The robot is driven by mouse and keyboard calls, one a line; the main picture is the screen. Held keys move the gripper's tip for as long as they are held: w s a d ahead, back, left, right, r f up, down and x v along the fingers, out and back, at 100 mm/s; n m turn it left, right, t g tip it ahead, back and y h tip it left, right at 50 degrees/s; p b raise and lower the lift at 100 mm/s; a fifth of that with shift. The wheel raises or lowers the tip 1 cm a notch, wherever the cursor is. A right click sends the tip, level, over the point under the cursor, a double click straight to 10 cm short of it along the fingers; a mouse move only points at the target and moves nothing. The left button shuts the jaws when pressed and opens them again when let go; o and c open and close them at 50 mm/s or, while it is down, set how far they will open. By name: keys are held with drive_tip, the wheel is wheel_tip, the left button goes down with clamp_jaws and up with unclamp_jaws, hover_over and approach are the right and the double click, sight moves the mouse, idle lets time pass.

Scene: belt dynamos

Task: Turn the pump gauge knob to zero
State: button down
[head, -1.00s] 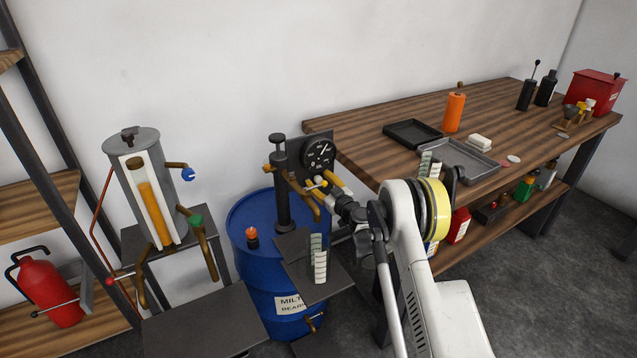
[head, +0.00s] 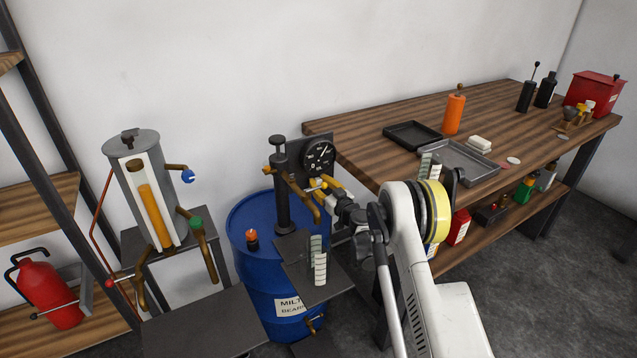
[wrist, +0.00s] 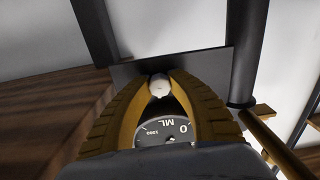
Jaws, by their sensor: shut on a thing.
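The pump gauge (head: 319,157) is a round black dial with white marks, mounted on a dark plate behind the blue barrel. In the wrist view the dial (wrist: 163,131) appears upside down, with "0 ML" and "1000" showing. A small white round knob (wrist: 160,88) sits just beyond the dial's edge. My gripper (wrist: 160,85) has its two ochre fingers closed around this knob, one on each side. In the head view my gripper (head: 319,185) is just below the gauge, and its fingers hide most of the knob. The needle's exact reading is too small to tell.
A black pump column (head: 281,195) with brown pipes stands left of the gauge on the blue barrel (head: 250,217). The wooden workbench (head: 360,143) is close on the right, with trays and bottles. A dark platform (head: 300,262) sits in front of the pump.

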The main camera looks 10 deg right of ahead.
drive_tip(key=m, duration=0.4)
drive_tip(key=shift+m, duration=2.1)
drive_tip(key=c, duration=1.2)
unclamp_jaws()
drive_tip(key=v, duration=1.2)
drive_tip(key=shift+r, duration=0.1)
